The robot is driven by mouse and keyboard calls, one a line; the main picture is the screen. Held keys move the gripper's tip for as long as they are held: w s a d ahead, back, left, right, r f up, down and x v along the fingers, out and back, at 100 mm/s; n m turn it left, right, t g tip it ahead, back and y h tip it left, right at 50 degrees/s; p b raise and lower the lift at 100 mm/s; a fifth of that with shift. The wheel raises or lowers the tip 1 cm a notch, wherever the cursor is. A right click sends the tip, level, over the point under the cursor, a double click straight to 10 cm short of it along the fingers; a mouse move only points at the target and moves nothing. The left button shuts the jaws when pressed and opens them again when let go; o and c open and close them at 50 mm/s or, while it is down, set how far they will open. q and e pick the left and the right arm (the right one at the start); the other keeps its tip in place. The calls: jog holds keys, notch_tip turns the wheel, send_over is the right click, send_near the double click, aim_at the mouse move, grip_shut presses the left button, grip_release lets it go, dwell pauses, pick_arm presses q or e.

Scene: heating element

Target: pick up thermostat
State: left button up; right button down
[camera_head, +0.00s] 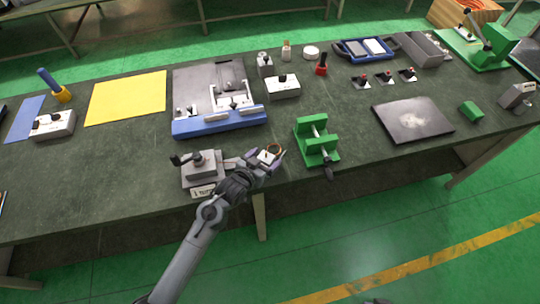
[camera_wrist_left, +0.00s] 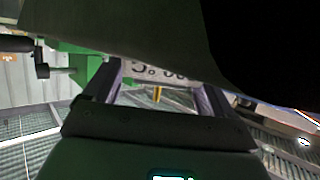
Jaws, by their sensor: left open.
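No part is clearly marked as the thermostat, and I cannot tell which one it is. A small pale piece with a copper-coloured ring (camera_head: 272,149) shows right at my left gripper (camera_head: 277,157), near the table's front edge. The left gripper is open. In the left wrist view, its two fingers (camera_wrist_left: 162,95) stand apart, with a pale plate with dark markings (camera_wrist_left: 155,72) seen between them. I cannot tell whether the fingers touch it. My right gripper is not in view.
A green vise (camera_head: 316,140) stands just right of the left gripper. A grey block device (camera_head: 203,168) is just left of it. Behind are a blue-edged fixture (camera_head: 220,124) and a white box with a dark knob (camera_head: 283,87).

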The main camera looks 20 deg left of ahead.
pick_arm(q)
jog(key=c, duration=1.1)
jog(key=shift+c, duration=0.5)
jog(key=shift+r, duration=0.15)
